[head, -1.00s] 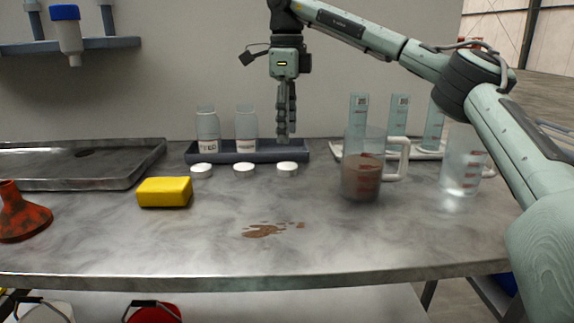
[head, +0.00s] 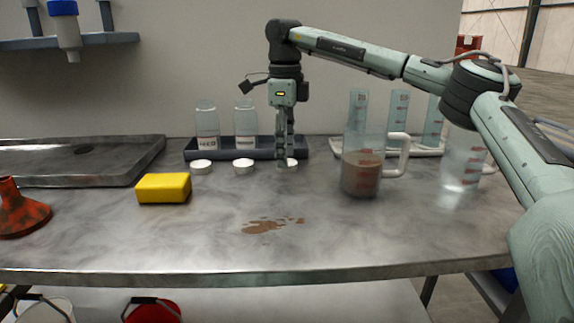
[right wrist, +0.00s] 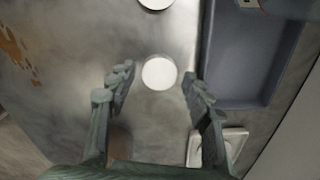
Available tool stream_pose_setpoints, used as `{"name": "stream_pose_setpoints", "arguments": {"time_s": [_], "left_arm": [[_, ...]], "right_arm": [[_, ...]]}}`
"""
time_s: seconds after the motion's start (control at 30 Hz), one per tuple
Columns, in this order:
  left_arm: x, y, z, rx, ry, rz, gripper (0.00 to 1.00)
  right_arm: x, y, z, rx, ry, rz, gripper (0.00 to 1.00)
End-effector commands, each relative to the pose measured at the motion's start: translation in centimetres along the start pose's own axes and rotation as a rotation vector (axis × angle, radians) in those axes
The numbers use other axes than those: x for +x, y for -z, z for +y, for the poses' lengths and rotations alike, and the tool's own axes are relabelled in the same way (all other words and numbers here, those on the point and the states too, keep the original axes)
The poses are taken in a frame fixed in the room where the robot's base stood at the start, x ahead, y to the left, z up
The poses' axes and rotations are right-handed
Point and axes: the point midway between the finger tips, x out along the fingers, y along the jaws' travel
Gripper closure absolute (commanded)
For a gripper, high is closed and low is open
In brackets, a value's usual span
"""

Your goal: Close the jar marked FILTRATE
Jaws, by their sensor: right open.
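Two clear open jars stand upright in a dark tray (head: 268,153). The left jar (head: 207,120) has a label that seems to read FEED; the label of the right jar (head: 246,122) is too blurred to read. Three white lids lie on the bench before the tray: a left lid (head: 201,167), a middle lid (head: 243,166) and a right lid (head: 293,163). My right gripper (head: 286,161) is open, pointing down over the right lid. In the right wrist view this lid (right wrist: 159,74) lies between the spread fingertips. My left gripper is out of view.
A beaker of brown liquid (head: 361,175) stands right of the gripper, with a clear jug (head: 461,168) and cylinders (head: 398,115) beyond. A yellow sponge (head: 163,188) lies left. A brown spill (head: 265,226) marks the otherwise clear front bench.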

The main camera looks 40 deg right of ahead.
Motion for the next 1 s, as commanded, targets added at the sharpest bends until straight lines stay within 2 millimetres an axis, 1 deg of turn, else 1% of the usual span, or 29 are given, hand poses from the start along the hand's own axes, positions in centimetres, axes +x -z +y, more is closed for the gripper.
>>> {"name": "stream_pose_setpoints", "arguments": {"time_s": [0.03,0.13,0.47,0.5,0.67,0.7,1.0], "left_arm": [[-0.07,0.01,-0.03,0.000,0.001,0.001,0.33],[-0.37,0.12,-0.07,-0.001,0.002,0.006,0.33],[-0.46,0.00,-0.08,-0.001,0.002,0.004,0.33],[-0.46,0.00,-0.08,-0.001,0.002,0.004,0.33],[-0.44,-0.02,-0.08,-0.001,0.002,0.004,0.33],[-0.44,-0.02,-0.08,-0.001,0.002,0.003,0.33],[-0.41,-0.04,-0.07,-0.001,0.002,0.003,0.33]], "right_arm": [[0.73,0.08,-0.01,0.001,-0.001,0.000,0.50],[1.43,0.07,-0.01,0.001,0.000,-0.001,0.50],[1.56,0.03,-0.01,0.001,0.000,-0.002,0.50],[1.55,0.03,-0.01,0.001,0.000,-0.002,0.51],[1.54,0.03,-0.01,0.001,0.001,-0.002,0.71],[1.54,0.03,-0.01,0.001,0.001,-0.002,0.72],[1.51,0.03,-0.01,0.001,0.001,-0.002,0.72]]}}
